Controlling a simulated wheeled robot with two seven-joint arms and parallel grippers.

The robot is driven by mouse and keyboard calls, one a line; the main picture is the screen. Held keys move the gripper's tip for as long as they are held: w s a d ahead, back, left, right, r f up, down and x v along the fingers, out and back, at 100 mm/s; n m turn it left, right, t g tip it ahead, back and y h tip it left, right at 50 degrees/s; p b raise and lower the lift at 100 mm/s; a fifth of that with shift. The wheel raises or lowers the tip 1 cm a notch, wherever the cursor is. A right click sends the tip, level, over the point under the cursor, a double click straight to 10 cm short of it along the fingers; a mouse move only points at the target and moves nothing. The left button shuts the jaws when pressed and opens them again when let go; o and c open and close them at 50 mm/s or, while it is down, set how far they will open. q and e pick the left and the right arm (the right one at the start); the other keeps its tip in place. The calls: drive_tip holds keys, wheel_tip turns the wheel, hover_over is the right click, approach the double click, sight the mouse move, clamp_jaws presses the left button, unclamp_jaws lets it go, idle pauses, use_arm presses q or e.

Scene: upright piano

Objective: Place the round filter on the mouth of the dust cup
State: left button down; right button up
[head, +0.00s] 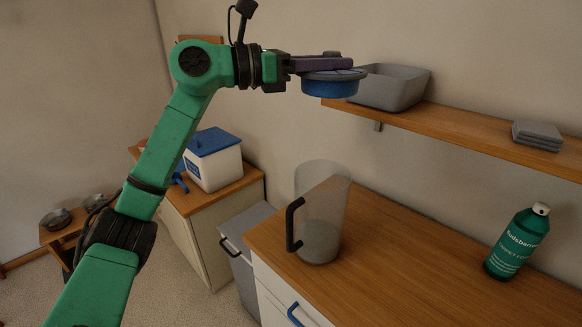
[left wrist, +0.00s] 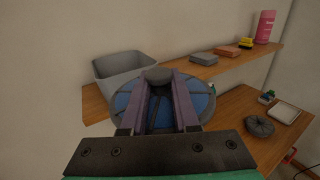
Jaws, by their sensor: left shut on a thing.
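The round filter (head: 332,88) is blue with a grey top, held level by my left gripper (head: 338,61). In the left wrist view the purple fingers of my left gripper (left wrist: 159,80) are shut on a grey knob at the centre of the filter (left wrist: 121,102). The dust cup (head: 324,208) is a clear, see-through cup with a black handle, upright on the wooden counter. The filter is well above the cup's mouth and apart from it. My right gripper is in neither view.
A wooden shelf (head: 470,128) on the wall carries a grey bin (head: 390,88) close beside the filter and grey folded cloths (head: 537,134). A white box with a blue lid (head: 214,160) stands further left.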

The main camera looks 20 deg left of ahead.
use_arm(q)
drive_tip(key=f, duration=1.3)
drive_tip(key=f+b, duration=0.1)
drive_tip(key=f, duration=0.5)
drive_tip(key=shift+s+d+f, duration=0.15)
drive_tip(key=shift+s+f, duration=0.1)
drive_tip(key=shift+s, duration=0.1)
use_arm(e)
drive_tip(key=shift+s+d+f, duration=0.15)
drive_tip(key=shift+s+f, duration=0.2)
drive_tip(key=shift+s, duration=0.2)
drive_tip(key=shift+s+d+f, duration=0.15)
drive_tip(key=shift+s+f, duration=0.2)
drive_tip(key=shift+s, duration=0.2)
use_arm(q)
drive_tip(key=shift+f+b, duration=0.15)
drive_tip(key=shift+b, duration=0.2)
drive_tip(key=c, duration=0.7)
unclamp_jaws()
drive_tip(key=shift+o, duration=0.2)
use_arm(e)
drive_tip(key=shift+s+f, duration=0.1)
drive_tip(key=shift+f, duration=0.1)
